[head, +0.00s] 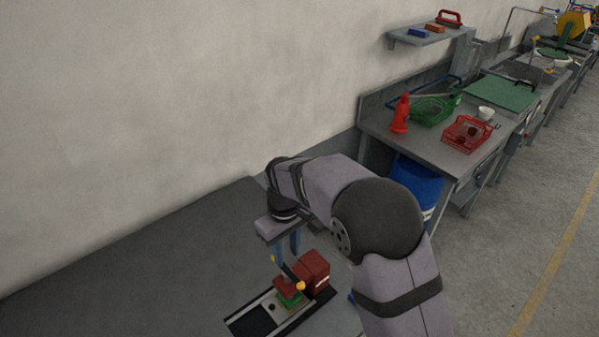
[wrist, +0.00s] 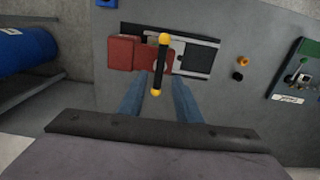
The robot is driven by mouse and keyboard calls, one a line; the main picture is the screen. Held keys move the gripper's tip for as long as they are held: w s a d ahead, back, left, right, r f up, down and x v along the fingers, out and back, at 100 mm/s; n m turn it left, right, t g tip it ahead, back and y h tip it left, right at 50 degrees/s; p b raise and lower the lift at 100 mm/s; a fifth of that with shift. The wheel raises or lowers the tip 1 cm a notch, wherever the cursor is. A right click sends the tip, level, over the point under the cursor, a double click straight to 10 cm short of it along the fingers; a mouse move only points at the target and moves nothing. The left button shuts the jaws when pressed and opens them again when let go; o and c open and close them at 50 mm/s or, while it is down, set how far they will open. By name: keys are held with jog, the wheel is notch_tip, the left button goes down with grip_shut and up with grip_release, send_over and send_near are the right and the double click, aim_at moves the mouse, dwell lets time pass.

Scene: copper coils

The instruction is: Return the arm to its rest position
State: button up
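My gripper (head: 286,248) hangs from my bent arm over the grey table, pointing down above a small red and green fixture (head: 289,292). In the wrist view my gripper (wrist: 159,82) shows its two blue fingers apart, with clear room between them. A black bar handle (wrist: 161,62) with yellow ball ends shows between and beyond the fingertips. The handle also shows in the head view (head: 288,272), on top of the fixture just below the fingers. I see nothing clamped between the fingers. I cannot tell the exact gap between fingertips and handle.
A red block (head: 315,268) stands beside the fixture on a dark-edged metal plate (head: 246,318). The grey table (head: 130,265) left of it is bare up to the wall. A side bench (head: 440,150) holds baskets and a red bottle; a blue barrel (head: 418,185) stands below.

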jog(key=s+d+f+m+b, duration=0.3)
jog(key=s+d+m+b, duration=0.1)
jog(key=s+d, duration=0.5)
jog(key=s+d+f+m+b, duration=0.3)
jog(key=s+d, duration=0.6)
jog(key=d, duration=0.5)
jog(key=shift+s+m+b, duration=0.2)
jog(key=shift+m+b, duration=0.25)
jog(key=shift+m, duration=0.65)
jog(key=shift+f, duration=0.1)
